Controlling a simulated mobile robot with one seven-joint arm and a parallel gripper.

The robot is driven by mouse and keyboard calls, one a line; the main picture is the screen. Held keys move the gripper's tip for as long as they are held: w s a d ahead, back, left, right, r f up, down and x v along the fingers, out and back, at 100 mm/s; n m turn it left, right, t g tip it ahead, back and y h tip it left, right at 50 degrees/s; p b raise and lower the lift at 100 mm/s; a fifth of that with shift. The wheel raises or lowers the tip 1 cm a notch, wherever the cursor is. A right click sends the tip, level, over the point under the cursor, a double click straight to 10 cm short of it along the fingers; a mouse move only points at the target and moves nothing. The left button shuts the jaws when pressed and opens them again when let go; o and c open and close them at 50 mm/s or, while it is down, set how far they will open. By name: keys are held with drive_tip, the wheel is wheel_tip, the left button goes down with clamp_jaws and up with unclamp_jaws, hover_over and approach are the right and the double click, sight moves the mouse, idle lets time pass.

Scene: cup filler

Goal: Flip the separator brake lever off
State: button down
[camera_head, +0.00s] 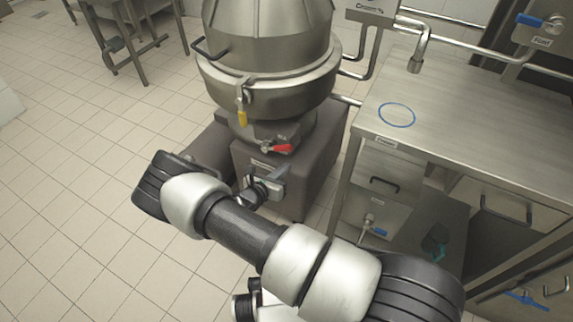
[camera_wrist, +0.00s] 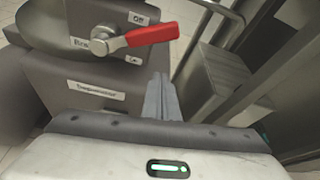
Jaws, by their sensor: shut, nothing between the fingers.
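The separator brake lever (camera_wrist: 152,34) has a red handle on a metal pivot on the separator's base. In the wrist view the handle points right and slightly up, between the "Off" label (camera_wrist: 138,18) above and a small lower label (camera_wrist: 133,58), apparently "On". The red lever also shows in the head view (camera_head: 277,148), below the steel bowl. My gripper (camera_wrist: 161,82) is shut and empty. In the wrist view its fingers lie below the red handle, with a gap between them. In the head view my gripper (camera_head: 280,178) is in front of the base, below the lever.
The large steel separator (camera_head: 265,50) stands on a dark base (camera_head: 325,135). A steel table (camera_head: 470,110) with a blue ring mark (camera_head: 397,115) stands close at right. Tiled floor is open at left.

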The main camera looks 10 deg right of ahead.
drive_tip(key=a+p+v, duration=0.1)
drive_tip(key=v, duration=0.7)
drive_tip(key=shift+a, duration=0.15)
drive_tip(key=shift+w+r, duration=0.1)
drive_tip(key=shift+w, duration=0.05)
drive_tip(key=s+d+r+m+g, duration=0.2)
drive_tip(key=d+r+m+g, duration=0.15)
drive_tip(key=r+m, duration=0.4)
drive_tip(key=s+d+r+m+g+y, duration=0.1)
drive_tip(key=s+d+r+m+g, duration=0.25)
drive_tip(key=r, duration=0.75)
drive_tip(key=d+r+m+g, duration=0.2)
drive_tip(key=d+r+m, duration=0.2)
drive_tip(key=r+m, duration=0.4)
drive_tip(key=s+d+r+m+t+y, duration=0.25)
drive_tip(key=s+r+m+y, duration=0.75)
drive_tip(key=s+r, duration=0.95)
wheel_tip(320, 180, up, 22)
drive_tip(key=m+h+p, duration=0.1)
drive_tip(key=h+p, duration=0.1)
drive_tip(key=p, duration=2)
drive_tip(key=shift+w+r+m+t+p, duration=0.2)
drive_tip(key=shift+w+m+t+p, duration=0.15)
drive_tip(key=shift+w+t, duration=0.1)
